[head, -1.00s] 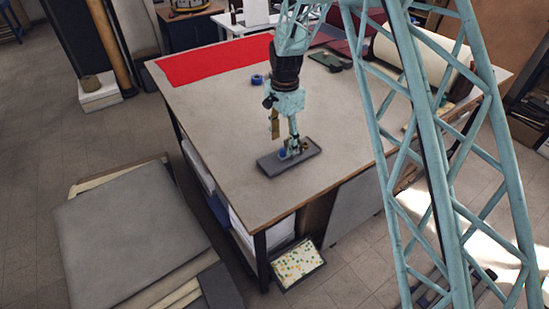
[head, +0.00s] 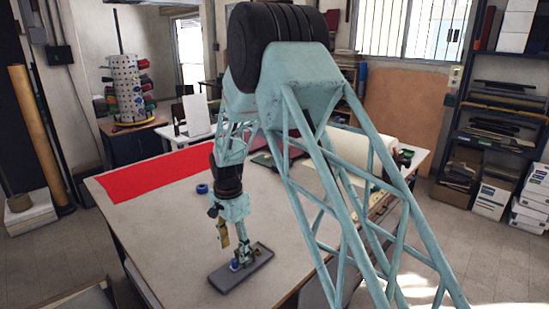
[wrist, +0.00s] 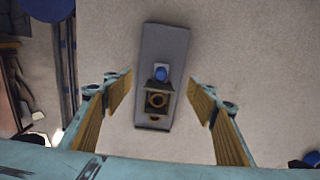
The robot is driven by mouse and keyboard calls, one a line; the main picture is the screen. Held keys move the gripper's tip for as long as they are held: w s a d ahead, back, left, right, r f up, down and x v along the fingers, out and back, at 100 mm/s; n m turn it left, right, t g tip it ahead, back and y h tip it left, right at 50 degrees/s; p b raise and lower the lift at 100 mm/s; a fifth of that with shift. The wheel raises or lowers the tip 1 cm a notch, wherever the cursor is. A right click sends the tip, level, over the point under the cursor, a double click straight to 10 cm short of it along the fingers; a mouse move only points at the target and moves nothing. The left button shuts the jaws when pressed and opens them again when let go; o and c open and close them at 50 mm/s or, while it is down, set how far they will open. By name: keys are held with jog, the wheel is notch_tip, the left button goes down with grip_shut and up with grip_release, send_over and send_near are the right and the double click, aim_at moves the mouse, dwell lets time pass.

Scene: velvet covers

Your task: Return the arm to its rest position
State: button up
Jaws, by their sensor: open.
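My gripper (head: 240,258) is at the lower end of my pale green arm, pointing down over a grey tray (head: 223,282) on the worktable. In the wrist view, my gripper (wrist: 160,85) is open, with its ribbed tan finger pads well apart. The tray (wrist: 165,42) lies below and between them. On the tray are a small blue piece (wrist: 161,73) and a dark block with a brass-coloured ring (wrist: 157,100). Nothing is held between the fingers. The exact height of the fingers above the tray is hard to tell.
The worktable (head: 165,225) carries a red cloth (head: 140,182), a small blue roll (head: 202,188) and a large pale roll (head: 372,149). Shelving (head: 500,100) stands at the right wall, and a rack of coloured spools (head: 127,90) at the back left.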

jog(key=s+d+r+n+b, duration=0.1)
jog(key=s+d+r, duration=0.2)
jog(key=d+r, duration=0.35)
jog(key=s+d+r+n+t+b, duration=0.1)
jog(key=s+d+r, duration=0.3)
jog(key=d+r, duration=0.3)
jog(key=s+d+r+n+b, duration=0.1)
jog(key=s+d+r+b, duration=0.15)
jog(key=d+r, duration=0.45)
jog(key=s+d+r+n+t+b, duration=0.1)
jog(key=s+d+r, duration=0.3)
jog(key=s, duration=0.3)
jog(key=s+d+r+n+b, duration=0.1)
jog(key=s+d+r, duration=0.35)
jog(key=s, duration=0.25)
jog(key=s+d+n+b, duration=0.1)
jog(key=s+d, duration=0.2)
jog(key=s, duration=0.5)
jog(key=s+d+f+n+t+b, duration=0.1)
jog(key=s+d, duration=0.2)
jog(key=s, duration=0.6)
jog(key=s+d+n+t+b, duration=0.1)
jog(key=s+d, duration=0.2)
jog(key=s, duration=0.6)
jog(key=shift+d+f+b, duration=0.25)
jog(key=shift+f+b, duration=0.1)
jog(key=shift+f, duration=0.05)
